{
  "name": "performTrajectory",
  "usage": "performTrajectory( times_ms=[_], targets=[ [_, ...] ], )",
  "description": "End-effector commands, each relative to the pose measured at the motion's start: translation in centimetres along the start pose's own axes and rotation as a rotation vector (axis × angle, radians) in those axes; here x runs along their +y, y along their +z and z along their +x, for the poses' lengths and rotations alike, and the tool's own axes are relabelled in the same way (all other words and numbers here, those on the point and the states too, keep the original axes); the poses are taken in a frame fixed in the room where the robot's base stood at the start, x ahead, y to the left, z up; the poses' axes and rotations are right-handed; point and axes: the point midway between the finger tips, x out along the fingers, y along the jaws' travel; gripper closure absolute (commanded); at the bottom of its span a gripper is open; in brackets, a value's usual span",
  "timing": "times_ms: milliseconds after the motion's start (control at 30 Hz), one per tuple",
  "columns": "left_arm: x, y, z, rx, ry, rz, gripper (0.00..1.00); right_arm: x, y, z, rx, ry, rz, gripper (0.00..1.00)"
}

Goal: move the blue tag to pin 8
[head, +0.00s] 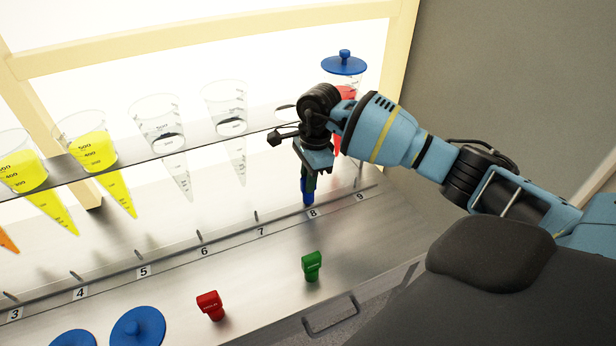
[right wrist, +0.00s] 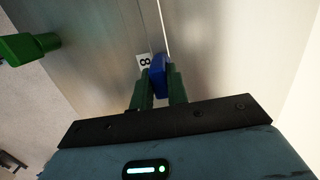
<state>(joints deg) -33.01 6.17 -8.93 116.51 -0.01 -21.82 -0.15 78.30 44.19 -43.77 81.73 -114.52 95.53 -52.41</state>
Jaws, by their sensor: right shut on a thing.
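The blue tag (head: 307,198) is at the rail by the label 8 (head: 312,213). My right gripper (head: 308,182) reaches down to it from above and is shut on it. In the right wrist view the blue tag (right wrist: 157,76) sits between the green fingertips (right wrist: 159,88), right beside the label 8 (right wrist: 144,61). Pin 8 itself is hidden behind the tag and gripper, so I cannot tell whether the tag is around the pin. My left gripper is not in view.
A green tag (head: 312,266) and a red tag (head: 210,305) stand on the metal surface in front of the rail. Blue lids (head: 138,328) lie at the front left. Measuring cones, some holding yellow liquid (head: 92,152), hang in the shelf (head: 200,143) above.

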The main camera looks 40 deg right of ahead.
Motion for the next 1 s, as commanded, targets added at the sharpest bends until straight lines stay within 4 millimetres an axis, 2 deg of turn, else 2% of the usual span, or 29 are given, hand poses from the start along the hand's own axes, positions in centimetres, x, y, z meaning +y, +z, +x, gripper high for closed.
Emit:
performTrajectory(
  times_ms=[333, 367, 533, 933, 1000],
  targets=[
    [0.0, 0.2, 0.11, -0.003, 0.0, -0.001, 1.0, -0.01, -0.05, 0.33, 0.0, -0.001, 0.0, 1.0],
    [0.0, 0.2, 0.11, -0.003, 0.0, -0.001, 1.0, -0.01, -0.05, 0.33, 0.0, -0.001, 0.0, 0.82],
    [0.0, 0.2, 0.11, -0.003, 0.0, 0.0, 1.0, -0.01, -0.05, 0.32, 0.0, 0.0, 0.0, 0.59],
    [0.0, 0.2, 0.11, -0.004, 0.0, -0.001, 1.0, 0.0, -0.05, 0.34, 0.0, 0.0, 0.0, 0.59],
    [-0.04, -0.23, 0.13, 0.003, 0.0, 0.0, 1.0, -0.09, -0.06, -0.57, 0.0, -0.003, 0.0, 0.59]
  ],
)
